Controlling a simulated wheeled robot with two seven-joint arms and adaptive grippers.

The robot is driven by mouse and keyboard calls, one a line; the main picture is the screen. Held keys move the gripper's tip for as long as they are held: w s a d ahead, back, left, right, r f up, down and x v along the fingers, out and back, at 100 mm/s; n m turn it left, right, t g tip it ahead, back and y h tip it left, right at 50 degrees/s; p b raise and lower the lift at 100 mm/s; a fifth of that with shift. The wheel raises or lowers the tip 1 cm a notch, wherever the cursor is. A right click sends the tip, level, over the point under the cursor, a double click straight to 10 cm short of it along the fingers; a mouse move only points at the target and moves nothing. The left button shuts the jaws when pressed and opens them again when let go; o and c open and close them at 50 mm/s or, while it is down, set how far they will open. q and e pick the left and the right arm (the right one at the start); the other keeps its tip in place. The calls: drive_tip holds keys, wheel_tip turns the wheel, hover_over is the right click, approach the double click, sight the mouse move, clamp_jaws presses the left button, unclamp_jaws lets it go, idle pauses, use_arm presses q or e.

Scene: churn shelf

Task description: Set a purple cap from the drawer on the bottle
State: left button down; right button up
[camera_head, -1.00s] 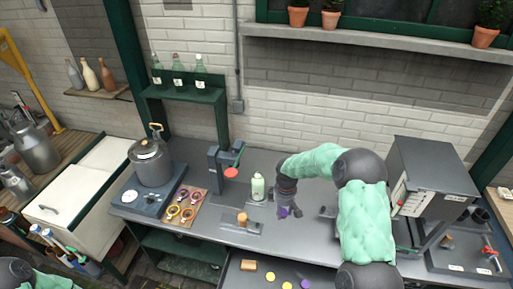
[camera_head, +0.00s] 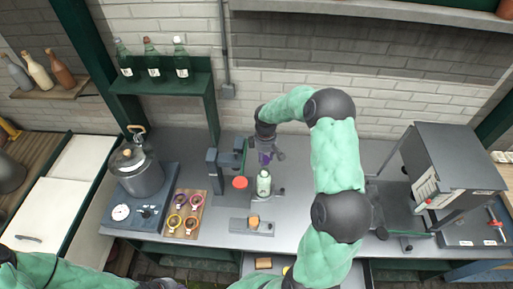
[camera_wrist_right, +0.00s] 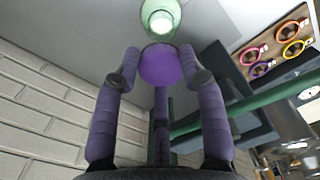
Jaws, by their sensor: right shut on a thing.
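My right gripper (camera_head: 266,157) is shut on a purple cap (camera_wrist_right: 160,65), held between its fingers in the right wrist view. The pale green bottle (camera_head: 264,183) stands upright on the grey bench, uncapped. In the head view the gripper is just above and behind the bottle's top. In the wrist view the bottle's open mouth (camera_wrist_right: 161,22) shows just beyond the cap. I cannot tell whether they touch. The open drawer (camera_head: 248,268) shows at the bottom, partly hidden by my right arm. My left gripper is outside the view.
A stand with a red disc (camera_head: 240,183) is close left of the bottle. A board of coloured rings (camera_head: 186,214) and a metal pot (camera_head: 137,172) stand farther left. A small plate with a tan block (camera_head: 254,221) lies in front. A grey machine (camera_head: 455,165) stands right.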

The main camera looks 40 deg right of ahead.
drive_tip(key=shift+s+f, duration=0.2)
drive_tip(key=shift+s, duration=0.25)
drive_tip(key=shift+f+b, duration=0.35)
drive_tip(key=shift+w+f+b, duration=0.2)
drive_tip(key=shift+f+b, duration=0.15)
drive_tip(key=shift+f, duration=0.75)
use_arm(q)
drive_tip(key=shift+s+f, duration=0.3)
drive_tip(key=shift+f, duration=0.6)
use_arm(e)
drive_tip(key=shift+s+f, duration=0.1)
drive_tip(key=shift+f, duration=0.1)
use_arm(q)
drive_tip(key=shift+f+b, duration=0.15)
drive_tip(key=shift+b, duration=0.25)
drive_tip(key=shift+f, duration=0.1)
use_arm(e)
drive_tip(key=shift+f, duration=0.15)
use_arm(q)
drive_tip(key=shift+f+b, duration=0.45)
drive_tip(key=shift+b, duration=0.1)
use_arm(e)
drive_tip(key=shift+f, duration=0.5)
